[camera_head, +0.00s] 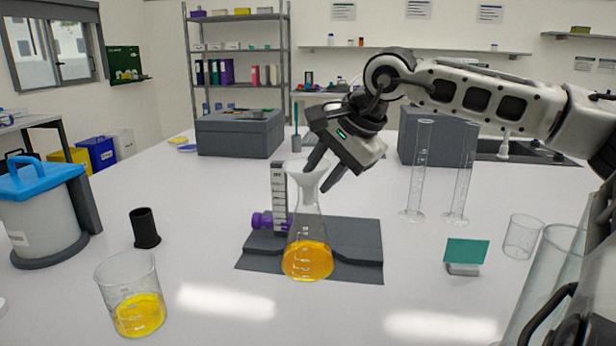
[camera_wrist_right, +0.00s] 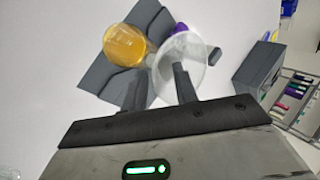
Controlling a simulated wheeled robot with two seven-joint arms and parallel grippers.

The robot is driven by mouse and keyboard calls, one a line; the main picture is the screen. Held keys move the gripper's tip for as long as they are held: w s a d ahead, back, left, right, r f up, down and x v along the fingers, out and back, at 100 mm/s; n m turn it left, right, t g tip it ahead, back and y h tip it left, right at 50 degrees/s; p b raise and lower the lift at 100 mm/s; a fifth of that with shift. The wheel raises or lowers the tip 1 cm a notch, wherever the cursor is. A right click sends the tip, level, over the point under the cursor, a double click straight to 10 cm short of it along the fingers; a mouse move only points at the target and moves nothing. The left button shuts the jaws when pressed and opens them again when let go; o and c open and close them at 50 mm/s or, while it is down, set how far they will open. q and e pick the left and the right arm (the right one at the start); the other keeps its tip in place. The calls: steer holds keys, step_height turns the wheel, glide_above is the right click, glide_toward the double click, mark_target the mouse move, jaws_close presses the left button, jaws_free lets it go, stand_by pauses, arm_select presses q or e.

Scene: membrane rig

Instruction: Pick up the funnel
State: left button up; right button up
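The translucent white funnel (camera_head: 306,182) sits in the mouth of a conical flask (camera_head: 308,222) holding orange liquid. In the right wrist view the funnel (camera_wrist_right: 190,50) is a wide pale cone beside the flask's orange liquid (camera_wrist_right: 124,45). My right gripper (camera_head: 316,181) is tilted down at the funnel from the upper right, its fingers apart. In the right wrist view, the right gripper (camera_wrist_right: 157,82) has one finger overlapping the funnel's rim and the other to its left. I cannot tell whether either finger touches it. My left gripper is not in view.
The flask stands on a dark grey base (camera_head: 355,250) beside a marked upright scale (camera_head: 279,190) and a purple knob. A beaker of yellow liquid (camera_head: 138,310) stands front left. Two tall glass cylinders (camera_head: 417,175) and a teal block (camera_head: 466,252) are to the right.

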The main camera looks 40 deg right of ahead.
jaws_close()
steer(key=shift+r, duration=0.1)
